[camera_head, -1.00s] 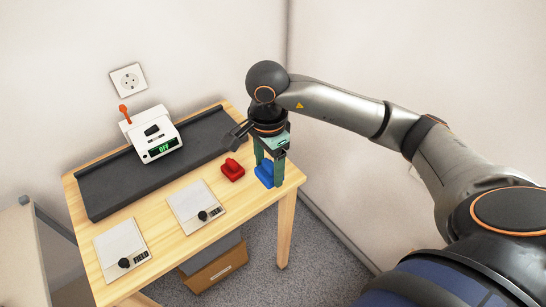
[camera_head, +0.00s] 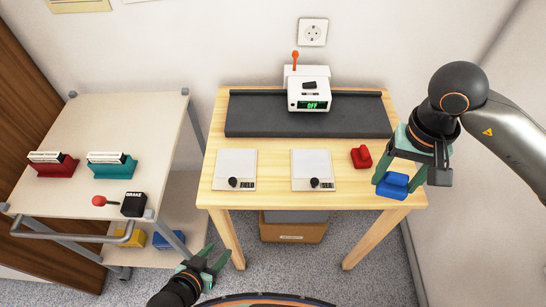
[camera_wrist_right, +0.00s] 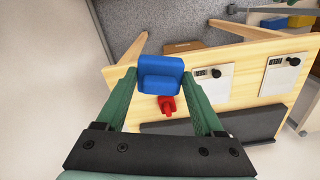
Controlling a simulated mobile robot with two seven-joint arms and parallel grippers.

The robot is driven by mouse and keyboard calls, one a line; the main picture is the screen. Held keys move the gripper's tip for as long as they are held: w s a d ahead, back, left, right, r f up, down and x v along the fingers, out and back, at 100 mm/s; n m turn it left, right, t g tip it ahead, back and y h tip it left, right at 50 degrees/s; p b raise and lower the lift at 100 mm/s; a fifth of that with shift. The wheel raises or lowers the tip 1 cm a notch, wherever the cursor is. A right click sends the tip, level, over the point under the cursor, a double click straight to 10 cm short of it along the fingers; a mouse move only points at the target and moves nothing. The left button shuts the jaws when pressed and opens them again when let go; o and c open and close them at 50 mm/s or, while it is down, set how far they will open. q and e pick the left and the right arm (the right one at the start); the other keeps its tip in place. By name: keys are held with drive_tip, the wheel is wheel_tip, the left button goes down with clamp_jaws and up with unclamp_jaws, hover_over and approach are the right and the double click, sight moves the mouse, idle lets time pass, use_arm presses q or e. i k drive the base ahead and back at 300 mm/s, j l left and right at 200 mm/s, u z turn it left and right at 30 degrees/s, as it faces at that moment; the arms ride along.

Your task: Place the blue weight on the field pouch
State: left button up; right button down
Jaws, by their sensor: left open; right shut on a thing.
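The blue weight (camera_head: 393,186) is between the fingers of my right gripper (camera_head: 398,180), at the right front corner of the wooden table. The right wrist view shows the blue weight (camera_wrist_right: 160,73) gripped between both fingertips, apparently above the tabletop. The field pouch (camera_head: 235,163) is a flat white pouch with a black knob and a FIELD label, lying on the table's left side. My left gripper (camera_head: 218,263) is open and empty, low in front of the table's left side.
A similar white pouch (camera_head: 311,164) lies right of the field pouch, its label hard to read. A red weight (camera_head: 361,157) sits near the blue one. A white device reading OFF (camera_head: 308,90) stands on a dark strip (camera_head: 260,116). A cart (camera_head: 120,120) stands left.

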sight(237, 163)
drive_tip(key=j+u, duration=0.15)
drive_tip(key=u, duration=0.25)
drive_tip(key=j+u, duration=0.15)
drive_tip(key=u, duration=0.25)
drive_tip(key=i+j+u, duration=0.15)
drive_tip(key=u, duration=0.25)
